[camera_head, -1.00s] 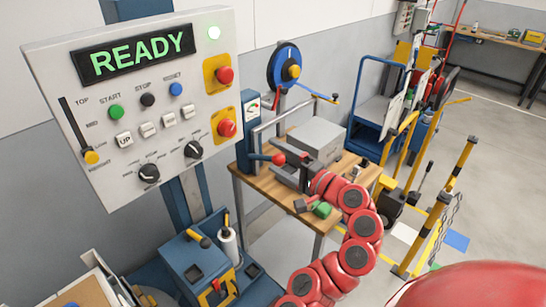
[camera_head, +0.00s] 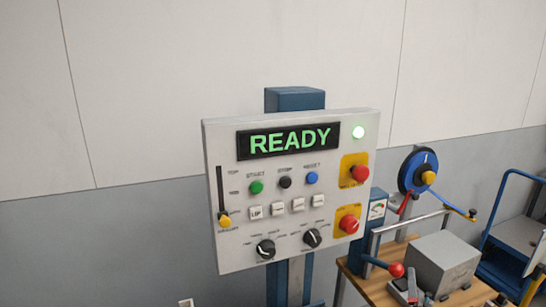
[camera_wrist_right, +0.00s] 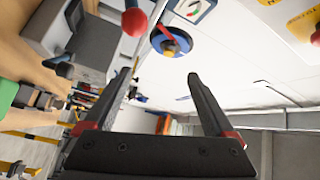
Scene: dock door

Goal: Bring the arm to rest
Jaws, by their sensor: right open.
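The rest of my right arm is out of the head view. My left gripper is in no view.
A control panel (camera_head: 228,180) reads READY, with a green lamp lit. A wooden bench (camera_head: 354,283) at lower right carries a grey metal box (camera_head: 442,262). A blue reel (camera_head: 408,172) stands behind it. A blue cart (camera_head: 500,262) is at the right edge.

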